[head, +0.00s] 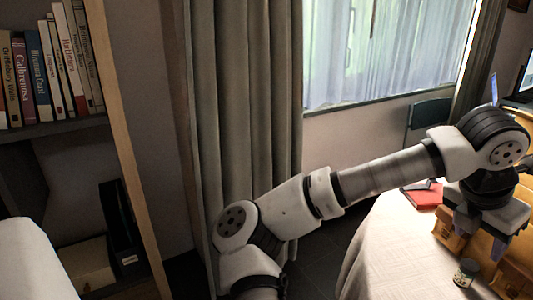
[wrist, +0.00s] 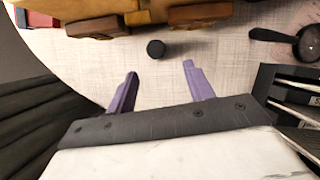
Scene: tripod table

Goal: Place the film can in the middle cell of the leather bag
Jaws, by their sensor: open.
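The film can (head: 466,272), a small dark cylinder with a pale top in the head view, stands on the cloth-covered table (head: 385,240). In the wrist view the film can (wrist: 155,48) looks black and lies just beyond the fingertips, in line with the gap. The tan leather bag (head: 449,238) stands beside it; the wrist view shows its side with brown pockets (wrist: 200,14) along the top edge. My gripper (head: 480,235) is open and empty above the table near the bag; its purple fingers also show in the wrist view (wrist: 160,69). The bag's cells are not clearly visible.
A red book (head: 424,196) lies on the table behind the bag. A black-handled round item, like a magnifier (wrist: 306,43), lies to the right in the wrist view. A dark rack (wrist: 290,95) is at the right edge. Bare cloth surrounds the can.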

